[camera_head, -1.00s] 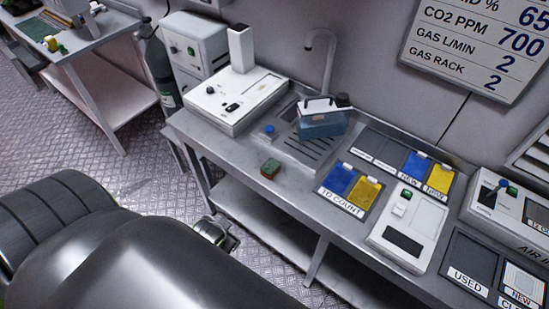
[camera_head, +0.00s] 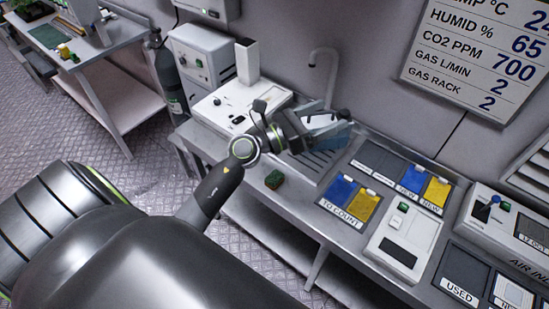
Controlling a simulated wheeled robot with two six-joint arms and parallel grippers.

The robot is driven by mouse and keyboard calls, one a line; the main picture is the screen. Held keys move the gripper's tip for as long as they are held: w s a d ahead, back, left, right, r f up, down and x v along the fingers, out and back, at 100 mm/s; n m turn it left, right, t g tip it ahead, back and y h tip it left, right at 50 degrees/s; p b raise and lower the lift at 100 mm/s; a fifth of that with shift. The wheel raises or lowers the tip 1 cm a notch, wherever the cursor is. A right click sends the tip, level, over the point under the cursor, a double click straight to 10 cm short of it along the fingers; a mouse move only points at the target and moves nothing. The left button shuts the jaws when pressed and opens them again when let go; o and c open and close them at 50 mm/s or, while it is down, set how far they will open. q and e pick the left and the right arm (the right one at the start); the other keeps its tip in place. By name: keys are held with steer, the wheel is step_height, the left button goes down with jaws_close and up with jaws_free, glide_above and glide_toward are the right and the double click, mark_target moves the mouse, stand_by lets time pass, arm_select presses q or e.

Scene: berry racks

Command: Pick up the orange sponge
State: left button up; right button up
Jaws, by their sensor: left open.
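The sponge (camera_head: 274,180) is a small block with a green top and an orange-brown side. It lies on the steel bench near the front edge, left of the TO COUNT tray. My left gripper (camera_head: 332,130) reaches in over the sink drainer, above and to the right of the sponge and apart from it. It is open, and its fingers are around or in front of a blue translucent container; I cannot tell whether they touch it. My right gripper is not in view.
The steel bench (camera_head: 235,183) also carries a white instrument (camera_head: 215,112) at the back left, a tap (camera_head: 331,75), the TO COUNT tray (camera_head: 342,214) with blue and yellow cards, and a white device (camera_head: 400,222). Bench around the sponge is clear.

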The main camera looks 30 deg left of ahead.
arm_select(q)
step_height(320, 180, down, 7)
steer(key=w+d+m+g, duration=0.2)
steer(key=m+g, duration=0.5)
steer(key=m, duration=0.2)
steer(key=m+g+y, duration=0.6)
steer(key=g+y, duration=0.4)
steer(key=y, duration=0.1)
glide_above(273, 177)
step_height(273, 177, down, 9)
step_height(273, 177, down, 12)
steer(key=b, duration=1.2)
steer(key=shift+d+r, duration=0.1)
steer(key=shift+r, duration=0.1)
step_height(273, 177, down, 4)
steer(key=b, duration=0.4)
steer(key=shift+w+r, duration=0.15)
steer(key=shift+f, duration=0.75)
steer(key=c, duration=1.1)
